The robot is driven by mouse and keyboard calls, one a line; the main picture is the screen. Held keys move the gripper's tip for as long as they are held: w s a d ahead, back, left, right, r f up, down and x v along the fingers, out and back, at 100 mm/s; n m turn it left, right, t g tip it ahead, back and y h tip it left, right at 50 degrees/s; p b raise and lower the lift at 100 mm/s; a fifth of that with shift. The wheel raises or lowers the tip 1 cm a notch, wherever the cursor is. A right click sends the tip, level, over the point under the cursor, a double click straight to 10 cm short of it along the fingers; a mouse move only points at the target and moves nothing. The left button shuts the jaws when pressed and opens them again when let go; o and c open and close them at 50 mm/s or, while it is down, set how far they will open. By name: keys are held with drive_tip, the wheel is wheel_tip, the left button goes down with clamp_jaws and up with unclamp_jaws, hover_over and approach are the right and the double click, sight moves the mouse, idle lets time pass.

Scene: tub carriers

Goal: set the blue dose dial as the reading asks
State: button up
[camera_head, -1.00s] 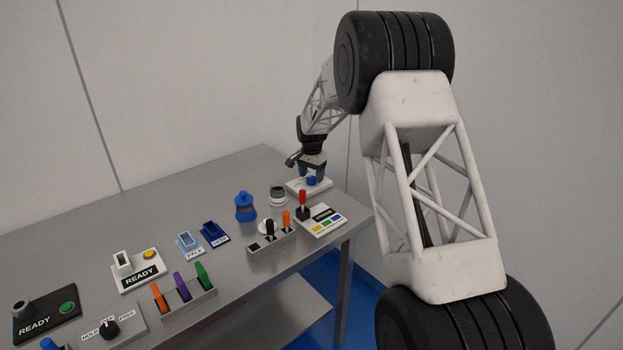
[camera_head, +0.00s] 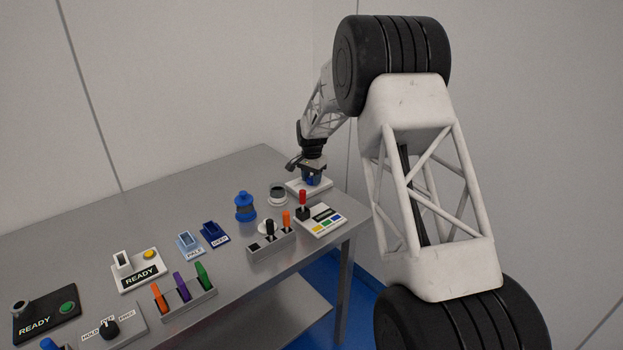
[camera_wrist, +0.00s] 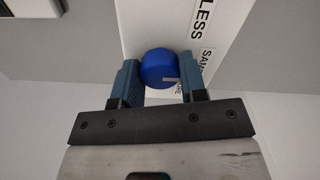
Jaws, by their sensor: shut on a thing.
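The blue dose dial (camera_wrist: 158,66) is a round knob on a white plate (camera_wrist: 137,22). In the wrist view it sits between the two blue fingers of my gripper (camera_wrist: 159,82), which is shut on it. A pale pointer mark shows on the dial's lower right, toward a partly hidden label. Labels "LESS" and "SAM…" show on the plate; the rest is covered by my finger. In the head view my gripper (camera_head: 312,178) is down at the white plate (camera_head: 297,188), and the dial is mostly hidden there.
Close by stand a panel with a red-topped lever (camera_head: 303,200), a grey-and-white knob (camera_head: 278,192), a blue bottle-like item (camera_head: 245,207) and a block of levers (camera_head: 270,243). Pale and deep blue holders (camera_head: 213,233) stand farther left. The table's back middle is clear.

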sight(311, 178)
drive_tip(key=shift+n, duration=0.5)
drive_tip(key=n, duration=0.9)
idle(0.4)
drive_tip(key=o, duration=0.9)
drive_tip(key=shift+o, duration=0.2)
drive_tip(key=shift+r, duration=0.15)
drive_tip(key=shift+r, duration=3.75)
